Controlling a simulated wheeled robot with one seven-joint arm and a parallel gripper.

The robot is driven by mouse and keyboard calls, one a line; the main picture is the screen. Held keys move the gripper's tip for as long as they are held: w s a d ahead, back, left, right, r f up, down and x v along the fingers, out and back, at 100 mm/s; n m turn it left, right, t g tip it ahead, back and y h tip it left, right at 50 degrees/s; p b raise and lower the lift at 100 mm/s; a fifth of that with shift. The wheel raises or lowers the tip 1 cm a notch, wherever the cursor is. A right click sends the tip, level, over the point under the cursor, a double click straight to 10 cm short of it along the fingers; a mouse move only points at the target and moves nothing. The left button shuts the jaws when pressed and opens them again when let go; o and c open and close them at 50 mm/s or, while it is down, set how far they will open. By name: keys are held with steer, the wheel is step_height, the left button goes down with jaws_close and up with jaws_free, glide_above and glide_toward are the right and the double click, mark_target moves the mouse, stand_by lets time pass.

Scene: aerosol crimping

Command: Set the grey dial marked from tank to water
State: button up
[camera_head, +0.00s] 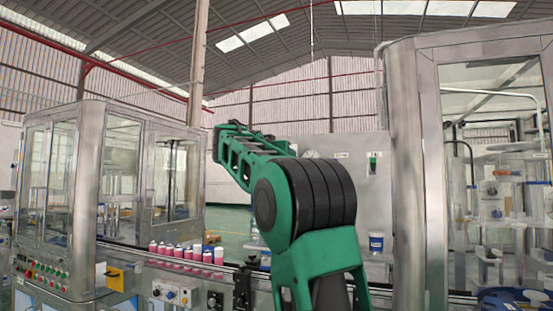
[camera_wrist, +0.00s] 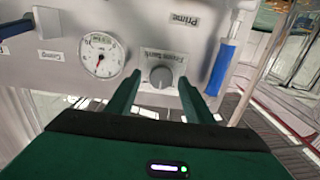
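The grey dial (camera_wrist: 160,76) is a round knob on a pale panel, under a small label too blurred to read surely. Its pointer setting is not clear to me. My gripper (camera_wrist: 159,84) is open, with one green finger at each side of the dial and a visible gap to the knob. I cannot tell how far the fingertips are from the panel. In the head view my arm covers the dial, and I cannot make out my gripper's fingers there.
A round gauge (camera_wrist: 101,55) sits left of the dial. A blue handle (camera_wrist: 225,60) is to its right, beside a "Prime" label. A dark blue lever (camera_wrist: 15,28) is at far left. Pink cans (camera_head: 185,254) stand on the conveyor; glass-walled machines flank both sides.

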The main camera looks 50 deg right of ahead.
steer(key=v, duration=1.1)
steer(key=shift+w+d+f, duration=0.1)
steer(key=shift+f, duration=0.1)
stand_by(0.6)
